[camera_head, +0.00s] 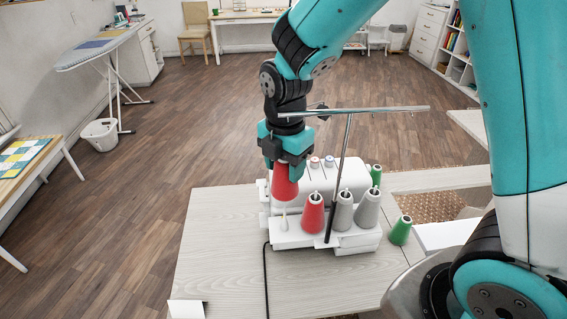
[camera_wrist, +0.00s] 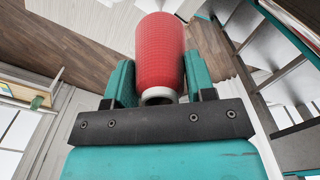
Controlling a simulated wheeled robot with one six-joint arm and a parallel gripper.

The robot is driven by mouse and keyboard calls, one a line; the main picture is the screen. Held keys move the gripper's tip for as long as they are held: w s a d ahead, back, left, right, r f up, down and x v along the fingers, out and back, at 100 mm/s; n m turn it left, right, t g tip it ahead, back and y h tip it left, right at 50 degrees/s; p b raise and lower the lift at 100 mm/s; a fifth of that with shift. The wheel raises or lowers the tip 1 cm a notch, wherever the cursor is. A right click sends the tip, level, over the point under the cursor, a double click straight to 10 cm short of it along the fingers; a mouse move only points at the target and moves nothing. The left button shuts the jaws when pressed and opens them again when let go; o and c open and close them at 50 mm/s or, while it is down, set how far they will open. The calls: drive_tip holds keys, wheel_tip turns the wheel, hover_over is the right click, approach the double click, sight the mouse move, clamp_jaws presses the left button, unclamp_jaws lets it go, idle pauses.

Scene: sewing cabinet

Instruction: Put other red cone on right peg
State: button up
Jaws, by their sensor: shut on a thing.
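Below the held cone, at the left end of the white machine's stand (camera_head: 290,239), is a bare white peg (camera_head: 284,222). The cone appears just above it, but the exact gap is unclear. Another red cone (camera_head: 313,214) stands on the stand to its right. Two grey cones (camera_head: 345,210) stand farther right.
A thin metal thread stand, with a post (camera_head: 341,170) and crossbar (camera_head: 375,110), rises close to my gripper.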

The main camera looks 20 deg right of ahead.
drive_tip(key=b, duration=0.6)
hover_over(284, 218)
drive_tip(key=shift+w+d+f, duration=0.1)
drive_tip(key=shift+d+f, duration=0.05)
drive_tip(key=shift+f, duration=4.15)
drive_tip(key=shift+f+b, duration=0.9)
drive_tip(key=shift+f, duration=0.85)
drive_tip(key=o, duration=1)
